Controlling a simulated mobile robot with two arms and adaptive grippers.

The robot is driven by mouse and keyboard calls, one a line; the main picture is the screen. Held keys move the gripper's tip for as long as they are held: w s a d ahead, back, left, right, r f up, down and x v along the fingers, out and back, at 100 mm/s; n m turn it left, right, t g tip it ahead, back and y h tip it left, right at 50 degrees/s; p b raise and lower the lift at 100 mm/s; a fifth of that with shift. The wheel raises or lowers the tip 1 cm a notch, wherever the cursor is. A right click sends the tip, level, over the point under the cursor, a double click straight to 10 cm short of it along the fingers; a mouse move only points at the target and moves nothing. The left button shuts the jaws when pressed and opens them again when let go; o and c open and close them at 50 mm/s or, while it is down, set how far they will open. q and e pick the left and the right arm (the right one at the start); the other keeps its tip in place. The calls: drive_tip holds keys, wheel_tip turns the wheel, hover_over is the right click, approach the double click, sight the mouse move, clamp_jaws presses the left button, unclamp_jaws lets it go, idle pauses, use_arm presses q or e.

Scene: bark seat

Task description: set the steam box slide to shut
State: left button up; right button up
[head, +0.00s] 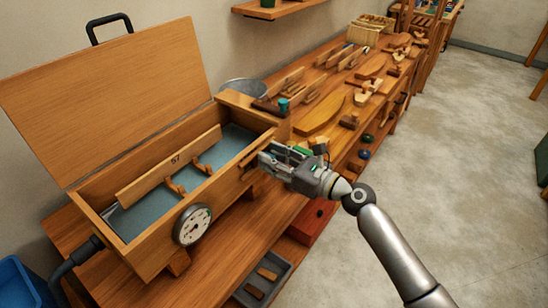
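The wooden steam box (135,255) stands on the bench at the left with its lid (110,95) raised and tilted back. My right gripper (261,160) is at the box's right end, close to a small dark slot or slide part (249,168). The fingers overlap that part, so its position and any contact are unclear. I cannot tell whether the fingers are open or shut. My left gripper is out of view.
A black hose (72,262) enters the box's left end. The long bench (318,152) behind my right gripper carries several wooden pieces and tools. A grey tray (264,278) lies below, and a blue bin (20,285) stands at lower left. The floor at right is clear.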

sight(254, 159)
clamp_jaws()
drive_tip(key=shift+s+a+r+p, duration=0.1)
drive_tip(key=shift+s+a+p, duration=0.3)
drive_tip(key=shift+p, duration=0.15)
drive_tip(key=shift+s+a+p, duration=0.3)
drive_tip(key=shift+s+p, duration=0.15)
drive_tip(key=shift+s, duration=0.05)
drive_tip(key=shift+s+a+p, duration=0.25)
drive_tip(key=shift+s+p, duration=0.15)
drive_tip(key=shift+s, duration=0.05)
drive_tip(key=shift+s+a, duration=0.25)
drive_tip(key=shift+s, duration=0.05)
drive_tip(key=shift+s+a, duration=0.15)
drive_tip(key=shift+a, duration=0.05)
drive_tip(key=shift+f, duration=0.2)
